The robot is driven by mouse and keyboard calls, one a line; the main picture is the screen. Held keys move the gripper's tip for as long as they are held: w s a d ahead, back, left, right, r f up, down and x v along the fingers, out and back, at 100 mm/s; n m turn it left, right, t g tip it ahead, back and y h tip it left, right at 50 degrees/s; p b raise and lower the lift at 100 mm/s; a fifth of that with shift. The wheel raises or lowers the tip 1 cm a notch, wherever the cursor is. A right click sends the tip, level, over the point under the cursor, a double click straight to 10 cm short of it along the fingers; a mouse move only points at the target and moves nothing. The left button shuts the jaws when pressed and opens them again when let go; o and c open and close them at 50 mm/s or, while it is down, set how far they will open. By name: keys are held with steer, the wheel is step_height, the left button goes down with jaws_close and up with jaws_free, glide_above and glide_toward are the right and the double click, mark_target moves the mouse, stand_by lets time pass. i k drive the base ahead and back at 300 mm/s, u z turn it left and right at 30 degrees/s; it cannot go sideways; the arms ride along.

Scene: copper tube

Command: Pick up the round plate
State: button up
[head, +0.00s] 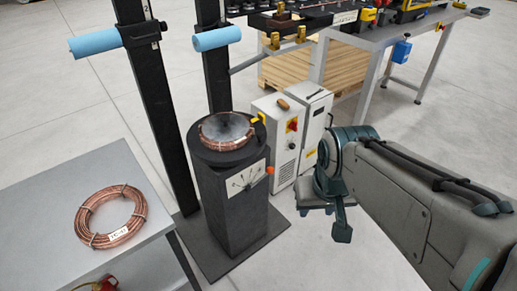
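A dark round plate (222,156) sits on top of a black square pedestal (236,213), left of centre in the head view. A copper tube coil (229,145) lies on it, around a grey round middle (227,127). I cannot tell whether this grey middle is a separate plate. My gripper (330,214) is at the end of my arm, right of the pedestal and apart from it, above the floor. Its fingers are seen at an angle, and I cannot tell how far apart they are. Nothing is visibly held in it.
A grey table (60,215) at the left holds another copper coil (110,217). Black posts (160,110) with blue rollers (217,38) stand behind the pedestal. White control boxes (276,138) stand between pedestal and arm. A workbench (375,38) and wooden pallet (340,68) are behind.

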mark_target(223, 127)
steer(key=z, duration=0.65)
steer(key=i, duration=1.65)
steer(key=u, duration=2.55)
